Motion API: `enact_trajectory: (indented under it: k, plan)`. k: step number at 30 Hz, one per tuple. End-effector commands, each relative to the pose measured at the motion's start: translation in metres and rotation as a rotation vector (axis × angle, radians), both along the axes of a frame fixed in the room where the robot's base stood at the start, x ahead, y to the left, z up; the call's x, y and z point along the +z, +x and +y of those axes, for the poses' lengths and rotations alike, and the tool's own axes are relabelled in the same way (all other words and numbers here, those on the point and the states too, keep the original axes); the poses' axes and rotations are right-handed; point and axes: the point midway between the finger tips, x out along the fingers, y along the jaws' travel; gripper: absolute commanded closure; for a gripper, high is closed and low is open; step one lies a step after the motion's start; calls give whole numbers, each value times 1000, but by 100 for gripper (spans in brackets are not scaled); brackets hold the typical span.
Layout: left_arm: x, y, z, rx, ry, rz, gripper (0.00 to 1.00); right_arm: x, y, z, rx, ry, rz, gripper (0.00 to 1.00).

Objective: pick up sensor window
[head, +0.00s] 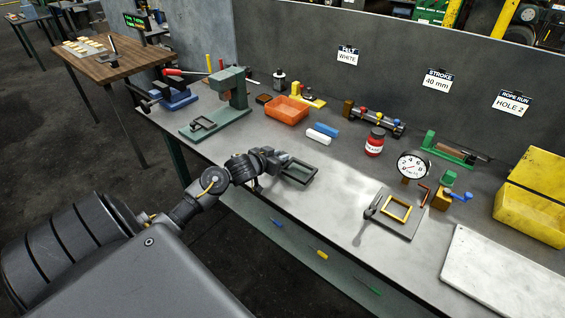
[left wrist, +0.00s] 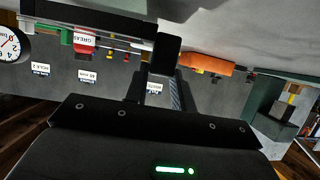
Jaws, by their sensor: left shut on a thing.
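The sensor window appears to be the dark rectangular frame (head: 301,172) near the front edge of the grey workbench. My left gripper (head: 281,162) is shut on its left end. In the left wrist view, a dark bar of the sensor window (left wrist: 90,14) crosses the top, by my gripper's fingers (left wrist: 158,88). The frame looks roughly level; I cannot tell whether it touches the bench. The fingers and wrist hide part of its left end. My right gripper is not in view.
Behind the gripper lie a white roll (head: 318,137), a blue roll (head: 326,129) and an orange bin (head: 286,110). A green press (head: 232,95) stands to the left. A plate with a yellow frame (head: 397,208) lies to the right. Bench between (head: 345,185) is clear.

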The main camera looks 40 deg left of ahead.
Motion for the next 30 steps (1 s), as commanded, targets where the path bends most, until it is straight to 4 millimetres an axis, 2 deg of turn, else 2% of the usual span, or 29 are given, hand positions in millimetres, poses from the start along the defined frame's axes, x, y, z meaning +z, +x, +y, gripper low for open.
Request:
enact_trajectory:
  k: [2, 10, 15, 19, 24, 30]
  plan:
    - [16, 1, 1, -2, 4, -7, 100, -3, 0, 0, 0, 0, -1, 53]
    - [80, -28, -42, -2, 4, -6, 100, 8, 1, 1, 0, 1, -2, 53]
    - [95, -52, -77, -3, 0, -4, 100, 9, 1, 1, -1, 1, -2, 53]
    - [105, -65, -96, -2, 0, -3, 100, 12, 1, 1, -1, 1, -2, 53]
    - [113, -75, -111, -1, 0, -2, 100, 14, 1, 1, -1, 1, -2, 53]
    - [115, -79, -116, 0, 0, -1, 100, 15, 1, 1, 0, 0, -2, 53]
